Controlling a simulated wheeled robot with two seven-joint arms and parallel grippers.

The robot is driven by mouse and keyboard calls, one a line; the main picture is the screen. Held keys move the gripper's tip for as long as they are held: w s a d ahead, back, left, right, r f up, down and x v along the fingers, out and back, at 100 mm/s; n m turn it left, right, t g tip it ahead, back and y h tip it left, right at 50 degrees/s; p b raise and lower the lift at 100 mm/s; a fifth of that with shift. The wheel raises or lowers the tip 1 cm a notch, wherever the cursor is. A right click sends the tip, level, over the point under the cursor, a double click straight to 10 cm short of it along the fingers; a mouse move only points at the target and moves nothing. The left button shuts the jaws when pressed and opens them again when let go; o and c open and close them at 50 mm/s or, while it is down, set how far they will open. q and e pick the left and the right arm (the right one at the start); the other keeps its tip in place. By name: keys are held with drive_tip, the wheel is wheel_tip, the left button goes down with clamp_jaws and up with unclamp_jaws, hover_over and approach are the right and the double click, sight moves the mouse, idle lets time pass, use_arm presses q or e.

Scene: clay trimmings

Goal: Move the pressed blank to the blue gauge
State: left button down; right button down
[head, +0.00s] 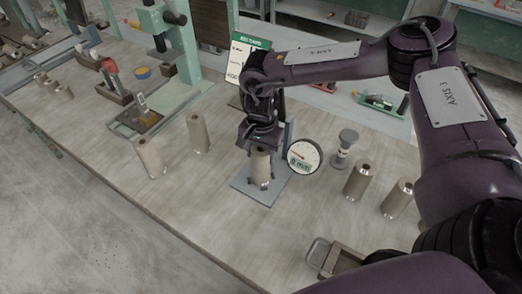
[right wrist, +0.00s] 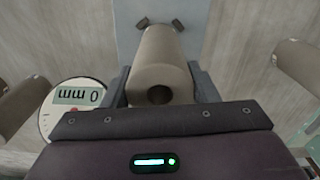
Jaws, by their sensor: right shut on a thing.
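My right gripper (head: 261,160) is shut on a grey-beige cylindrical blank (head: 261,172), held upright over the blue-grey base plate of the gauge (head: 243,186). In the right wrist view, the blank (right wrist: 160,62) is between the fingers (right wrist: 160,88), with the dark hole in its end facing the camera. The plate (right wrist: 135,12) lies beyond it, with two dark stops near the blank's far end. The gauge's round dial (head: 304,156), with a digital readout, is just right of the gripper. I cannot tell whether the blank touches the plate. My left gripper is out of view.
Two similar cylinders stand left of the gauge (head: 149,157) (head: 198,133), and two stand right (head: 357,181) (head: 397,199). A grey knobbed piece (head: 345,147) is behind the right pair. A green press (head: 181,60) stands at the back left. The front table is mostly clear.

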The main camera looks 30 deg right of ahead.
drive_tip(key=c, duration=0.5)
unclamp_jaws()
drive_tip(key=shift+f, duration=0.1)
wheel_tip(320, 180, up, 12)
drive_tip(key=shift+s+r+b, duration=0.1)
drive_tip(key=shift+r+b, duration=0.1)
drive_tip(key=shift+b, duration=0.9)
